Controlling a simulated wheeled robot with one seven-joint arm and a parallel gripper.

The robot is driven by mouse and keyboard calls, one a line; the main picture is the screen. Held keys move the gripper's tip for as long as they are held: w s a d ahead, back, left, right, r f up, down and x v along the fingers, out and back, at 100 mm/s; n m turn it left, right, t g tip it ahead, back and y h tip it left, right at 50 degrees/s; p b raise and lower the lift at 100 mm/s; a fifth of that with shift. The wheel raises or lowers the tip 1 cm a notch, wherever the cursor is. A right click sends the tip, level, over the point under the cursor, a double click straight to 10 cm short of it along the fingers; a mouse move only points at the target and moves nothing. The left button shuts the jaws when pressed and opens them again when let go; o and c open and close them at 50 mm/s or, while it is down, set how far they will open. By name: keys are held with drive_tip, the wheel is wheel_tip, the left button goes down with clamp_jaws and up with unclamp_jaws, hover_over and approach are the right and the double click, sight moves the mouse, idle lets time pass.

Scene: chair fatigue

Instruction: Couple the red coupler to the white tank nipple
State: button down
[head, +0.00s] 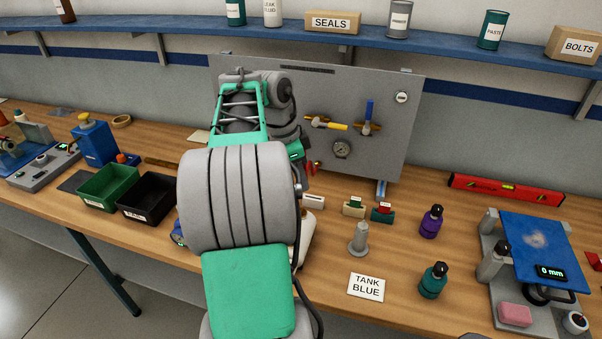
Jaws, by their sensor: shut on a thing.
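My gripper is hidden behind my own grey and green arm, so what its fingers hold cannot be seen. The red coupler cannot be made out for certain; a small red thing (311,168) shows just right of my arm, in front of the panel, too small to name. The white tank nipple is not visible. Part of a whitish thing (305,237) shows at the right edge of my arm.
Small holders, one white (314,202), one beige and green (353,206) and one dark green (381,212), stand below the tool panel (400,130). Purple (431,222) and teal (433,280) bottles stand to the right. Green (107,187) and black (146,196) bins are left.

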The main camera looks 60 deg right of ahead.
sight(298, 188)
drive_tip(key=shift+s, duration=0.2)
drive_tip(key=shift+w, duration=0.2)
wheel_tip(298, 188, down, 6)
drive_tip(key=b, duration=0.5)
drive_tip(key=shift+b, duration=0.3)
idle(1.2)
drive_tip(key=shift+f+b, duration=0.35)
drive_tip(key=shift+b, duration=0.1)
drive_tip(key=shift+f+b, duration=1.1)
drive_tip(key=shift+f, duration=0.05)
drive_tip(key=c, duration=1.1)
unclamp_jaws()
drive_tip(key=shift+o, duration=0.2)
drive_tip(key=shift+r, duration=0.15)
